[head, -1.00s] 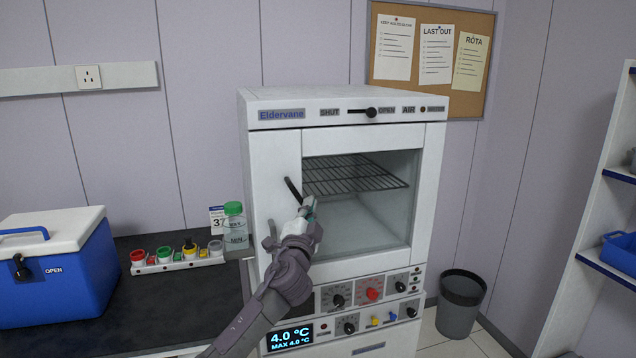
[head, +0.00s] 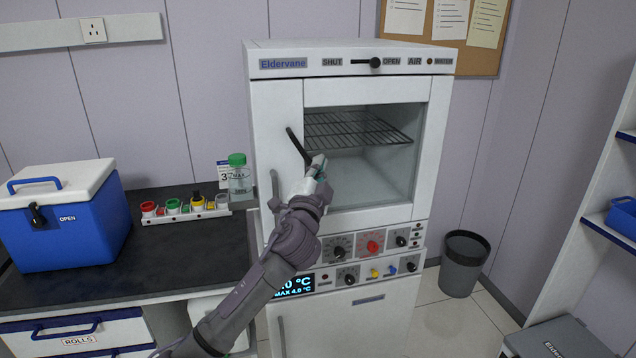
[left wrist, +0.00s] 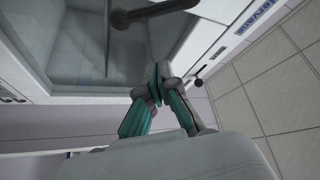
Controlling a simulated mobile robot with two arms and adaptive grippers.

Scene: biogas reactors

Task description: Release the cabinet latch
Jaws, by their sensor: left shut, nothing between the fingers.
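The white Eldervane cabinet (head: 277,100) stands in the middle of the head view, its windowed door apparently shut. A dark lever latch (head: 295,141) slants down to the right on the left side of the door, beside the window. My left gripper (head: 319,166) is shut and empty at the lever's lower end; I cannot tell whether it touches. In the left wrist view its teal fingertips (left wrist: 158,84) are together, with a dark bar, probably the lever, above and apart from them in the picture. My right gripper is not in view.
A dark counter (head: 190,260) at left holds a blue cool box (head: 75,235), a rack of coloured caps (head: 185,209) and a green-lidded bottle (head: 239,178). A grey bin (head: 464,265) stands on the floor right of the cabinet. Shelves stand at far right.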

